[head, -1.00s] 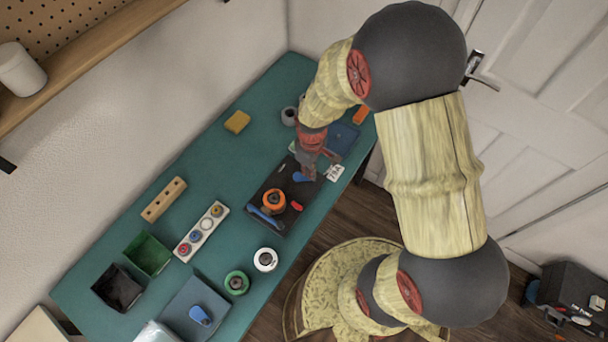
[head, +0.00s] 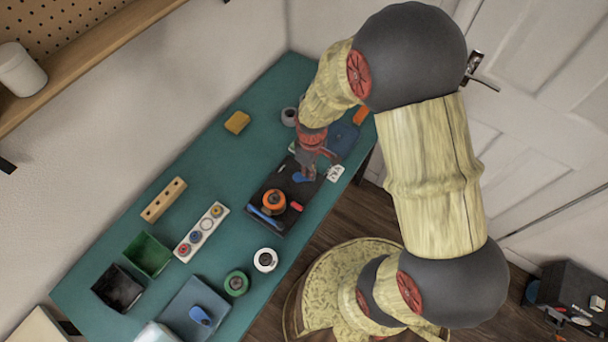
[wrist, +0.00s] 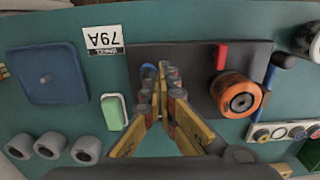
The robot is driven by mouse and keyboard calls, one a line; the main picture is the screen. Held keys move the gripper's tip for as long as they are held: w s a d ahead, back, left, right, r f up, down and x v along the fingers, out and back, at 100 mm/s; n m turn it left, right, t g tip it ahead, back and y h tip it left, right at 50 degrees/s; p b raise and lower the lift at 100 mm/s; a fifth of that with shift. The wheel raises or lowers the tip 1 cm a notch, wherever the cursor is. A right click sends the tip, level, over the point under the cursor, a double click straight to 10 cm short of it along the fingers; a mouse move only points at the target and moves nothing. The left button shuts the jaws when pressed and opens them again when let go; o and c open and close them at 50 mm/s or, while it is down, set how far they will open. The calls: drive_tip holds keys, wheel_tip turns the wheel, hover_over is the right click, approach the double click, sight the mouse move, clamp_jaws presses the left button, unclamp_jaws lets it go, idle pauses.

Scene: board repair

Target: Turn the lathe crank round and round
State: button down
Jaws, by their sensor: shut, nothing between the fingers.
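My gripper (head: 310,168) is shut and empty, pointing down over the far end of a dark board (head: 271,226). In the wrist view its fingertips (wrist: 162,82) come together over that board. A small blue part (head: 300,177) shows right beside the fingertips; they hide much of it, and I cannot tell whether they touch it. An orange round piece with a dark centre (head: 274,201) stands on the board, apart from my gripper, and shows in the wrist view (wrist: 236,94). No part is clearly recognisable as the lathe crank.
A red piece (wrist: 221,56) and a blue tool (head: 264,217) lie by the orange piece. A white label (wrist: 103,39), a green-topped block (wrist: 115,111) and a blue plate (wrist: 46,73) are close to my gripper. The teal bench (head: 215,150) has free room behind.

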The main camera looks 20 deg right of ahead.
sight(310, 184)
drive_tip(key=shift+f, duration=0.1)
drive_tip(key=shift+f+b, duration=1.4)
drive_tip(key=shift+f, duration=0.8)
drive_tip(key=shift+s, duration=0.1)
drive_tip(key=shift+f, duration=0.1)
drive_tip(key=shift+d, duration=0.1)
